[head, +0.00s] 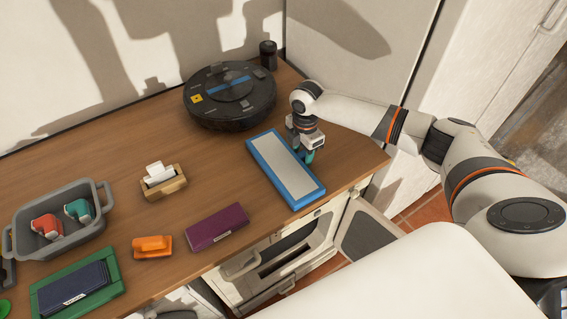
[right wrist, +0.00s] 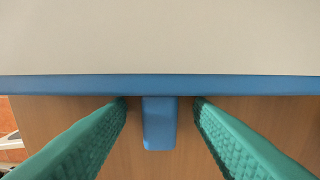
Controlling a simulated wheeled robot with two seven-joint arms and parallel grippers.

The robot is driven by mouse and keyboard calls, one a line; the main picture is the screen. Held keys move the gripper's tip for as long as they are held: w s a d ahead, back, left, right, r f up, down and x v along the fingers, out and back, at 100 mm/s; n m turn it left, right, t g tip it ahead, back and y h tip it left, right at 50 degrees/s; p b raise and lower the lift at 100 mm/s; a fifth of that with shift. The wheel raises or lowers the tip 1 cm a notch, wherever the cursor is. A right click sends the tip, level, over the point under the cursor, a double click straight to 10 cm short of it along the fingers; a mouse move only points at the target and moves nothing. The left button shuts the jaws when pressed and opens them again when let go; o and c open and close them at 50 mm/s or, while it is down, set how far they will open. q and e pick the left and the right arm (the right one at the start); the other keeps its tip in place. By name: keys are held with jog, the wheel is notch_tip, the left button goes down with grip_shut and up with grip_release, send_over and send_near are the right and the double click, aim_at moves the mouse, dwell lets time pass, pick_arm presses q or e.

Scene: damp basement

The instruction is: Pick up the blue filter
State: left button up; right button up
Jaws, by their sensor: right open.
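The blue filter (head: 284,169) is a flat rectangular panel with a blue frame and a pale grey middle. It lies on the wooden table near its right end. My right gripper (head: 309,156) is over the filter's right long edge. In the right wrist view, the filter's blue edge (right wrist: 230,85) runs across the picture and a short blue tab (right wrist: 159,124) sticks out from it. My two green fingers (right wrist: 160,112) are open, one on each side of the tab, with gaps to it. My left gripper is not in view.
A round black robot vacuum (head: 230,97) stands behind the filter, with a dark cylinder (head: 268,55) beyond it. A purple case (head: 217,227) lies to the front left. A wooden holder (head: 165,185), an orange tool (head: 152,246) and a grey bin (head: 60,243) are farther left.

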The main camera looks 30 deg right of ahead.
grip_shut()
jog(key=shift+r, duration=0.15)
